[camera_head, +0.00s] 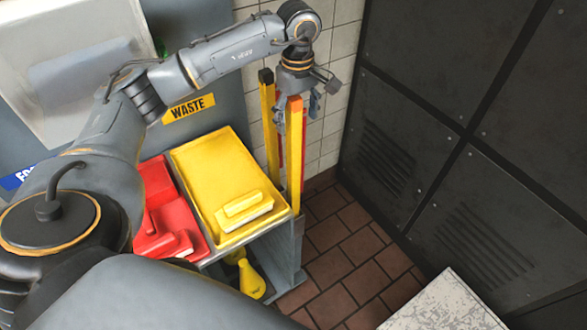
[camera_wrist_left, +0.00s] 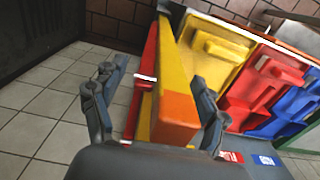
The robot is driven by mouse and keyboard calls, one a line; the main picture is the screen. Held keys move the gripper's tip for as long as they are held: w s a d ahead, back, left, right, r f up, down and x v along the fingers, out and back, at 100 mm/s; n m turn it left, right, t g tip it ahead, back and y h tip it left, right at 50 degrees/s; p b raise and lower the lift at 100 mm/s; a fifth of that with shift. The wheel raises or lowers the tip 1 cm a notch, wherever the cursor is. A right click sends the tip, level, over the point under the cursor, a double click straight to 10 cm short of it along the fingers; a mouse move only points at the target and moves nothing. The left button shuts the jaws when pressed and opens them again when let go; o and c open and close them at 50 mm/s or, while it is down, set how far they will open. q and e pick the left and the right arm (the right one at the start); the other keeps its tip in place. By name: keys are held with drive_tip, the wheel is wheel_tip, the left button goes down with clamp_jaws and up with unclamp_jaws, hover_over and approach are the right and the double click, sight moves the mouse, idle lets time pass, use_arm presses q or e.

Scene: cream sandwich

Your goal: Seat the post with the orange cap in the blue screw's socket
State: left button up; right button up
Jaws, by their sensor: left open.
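The yellow post with the orange cap (camera_head: 295,155) stands upright at the front right corner of the cart. Its orange top (camera_wrist_left: 179,108) is large in the left wrist view. My left gripper (camera_head: 297,110) is above and around the post's upper end, one finger to each side. In the left wrist view my left gripper (camera_wrist_left: 158,78) is open, with a gap between the left finger and the post; the right finger is close to it, and I cannot tell whether it touches. I cannot make out the blue screw or its socket. My right gripper is not in view.
A yellow post with a dark cap (camera_head: 267,125) and a red-and-white handle (camera_wrist_left: 144,82) stand close by. The cart carries a yellow bin (camera_head: 196,160) and a red bin (camera_head: 157,185); a blue bin (camera_wrist_left: 303,108) shows too. Tiled floor (camera_head: 345,250) right of the cart is free.

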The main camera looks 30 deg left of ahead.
use_arm(q)
drive_tip(key=shift+f, duration=0.15)
clamp_jaws()
drive_tip(key=shift+w+r, duration=0.1)
drive_tip(key=shift+r, duration=0.1)
